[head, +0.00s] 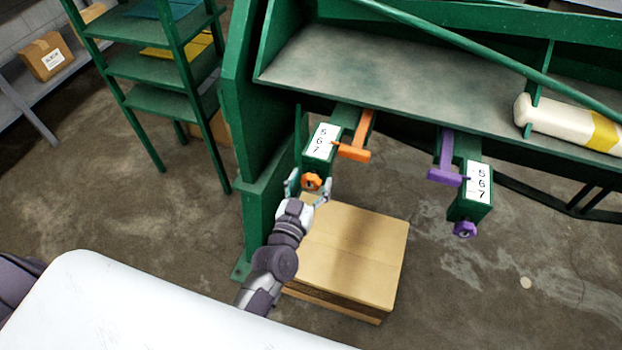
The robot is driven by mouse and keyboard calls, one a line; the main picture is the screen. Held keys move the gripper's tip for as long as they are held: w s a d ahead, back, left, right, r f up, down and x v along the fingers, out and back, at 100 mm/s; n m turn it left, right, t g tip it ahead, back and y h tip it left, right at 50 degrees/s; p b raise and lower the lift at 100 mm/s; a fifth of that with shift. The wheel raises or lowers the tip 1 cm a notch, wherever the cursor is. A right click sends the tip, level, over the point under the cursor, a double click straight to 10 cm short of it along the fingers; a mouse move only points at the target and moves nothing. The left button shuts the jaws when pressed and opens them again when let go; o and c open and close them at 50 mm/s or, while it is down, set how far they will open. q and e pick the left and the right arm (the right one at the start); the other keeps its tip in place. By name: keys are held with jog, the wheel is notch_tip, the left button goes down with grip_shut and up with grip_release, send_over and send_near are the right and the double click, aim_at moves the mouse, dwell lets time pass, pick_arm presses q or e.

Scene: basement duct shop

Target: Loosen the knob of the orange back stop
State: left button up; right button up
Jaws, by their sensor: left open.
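The orange back stop (355,152) is a T-shaped bar on the green machine, beside a white scale marked 5, 6, 7 (321,141). Its orange knob (312,181) is on the front end of the green arm below that scale. My left gripper (310,184) is open, with its fingers on either side of the orange knob. Whether the fingers touch the knob I cannot tell. My right gripper is not in view.
A purple back stop (444,175) with a purple knob (465,229) is to the right. A cardboard box (355,255) stands on the floor below my left gripper. A green shelf rack (160,102) stands at the left. A white surface (130,310) fills the lower left.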

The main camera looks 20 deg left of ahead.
pick_arm(q)
jog(key=shift+w, duration=0.25)
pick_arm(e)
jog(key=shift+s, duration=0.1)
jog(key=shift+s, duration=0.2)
pick_arm(q)
jog(key=c, duration=1.1)
jog(key=shift+c, duration=0.2)
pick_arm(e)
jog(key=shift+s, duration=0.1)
